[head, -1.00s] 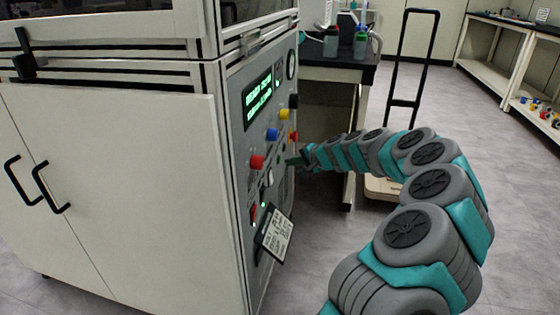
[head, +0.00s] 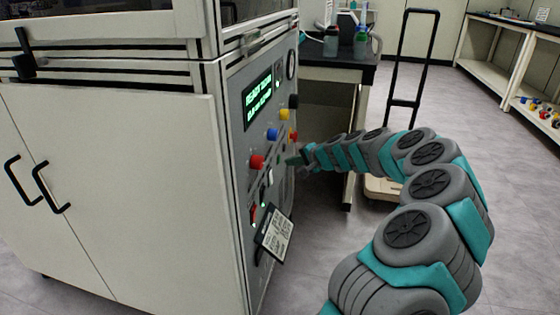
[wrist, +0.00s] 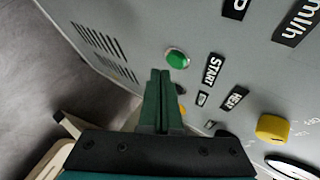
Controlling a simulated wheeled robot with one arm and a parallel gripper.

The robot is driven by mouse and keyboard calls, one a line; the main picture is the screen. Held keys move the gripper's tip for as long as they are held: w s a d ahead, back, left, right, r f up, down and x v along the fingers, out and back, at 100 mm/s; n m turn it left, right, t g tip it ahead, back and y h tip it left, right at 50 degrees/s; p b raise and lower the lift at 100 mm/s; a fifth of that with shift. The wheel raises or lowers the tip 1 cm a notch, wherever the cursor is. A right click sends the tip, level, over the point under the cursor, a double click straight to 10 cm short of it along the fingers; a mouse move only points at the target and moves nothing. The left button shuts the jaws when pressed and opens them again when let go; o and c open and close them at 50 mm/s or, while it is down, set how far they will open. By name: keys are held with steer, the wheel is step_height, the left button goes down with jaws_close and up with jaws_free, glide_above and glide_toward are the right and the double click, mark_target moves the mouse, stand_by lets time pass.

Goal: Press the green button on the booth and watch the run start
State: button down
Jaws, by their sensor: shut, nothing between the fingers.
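The booth (head: 120,180) is a large pale cabinet with a grey control panel on its right side. In the wrist view the round green button (wrist: 177,58) sits on the panel beside the START label (wrist: 212,72). My gripper (wrist: 159,74) is shut and empty, its dark green fingertips just below the button in the picture. I cannot tell whether they touch it. In the head view my gripper (head: 297,160) is close to the panel, and I cannot make out the green button there. The lit green display (head: 258,101) shows text too blurred to read surely.
Red (head: 257,162), blue (head: 272,134) and yellow (head: 284,114) knobs stick out near my gripper. A tilted card (head: 274,235) hangs off the panel below. A bench (head: 340,69) with bottles and a trolley (head: 391,103) stand behind the arm. Floor is open at the right.

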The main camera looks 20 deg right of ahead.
steer(key=shift+a, duration=0.1)
steer(key=shift+w+a, duration=0.25)
steer(key=shift+a, duration=0.05)
steer(key=shift+w+a, duration=0.2)
steer(key=shift+a, duration=0.1)
stand_by(0.7)
steer(key=shift+s+d, duration=0.1)
steer(key=shift+d, duration=0.05)
steer(key=shift+s+d, duration=0.35)
steer(key=shift+d, duration=0.15)
steer(key=shift+d+b, duration=0.1)
steer(key=shift+b, duration=0.2)
steer(key=s+d, duration=0.1)
steer(key=d, duration=0.1)
steer(key=s+d+b, duration=0.1)
steer(key=d, duration=0.1)
steer(key=shift+s, duration=0.4)
stand_by(0.8)
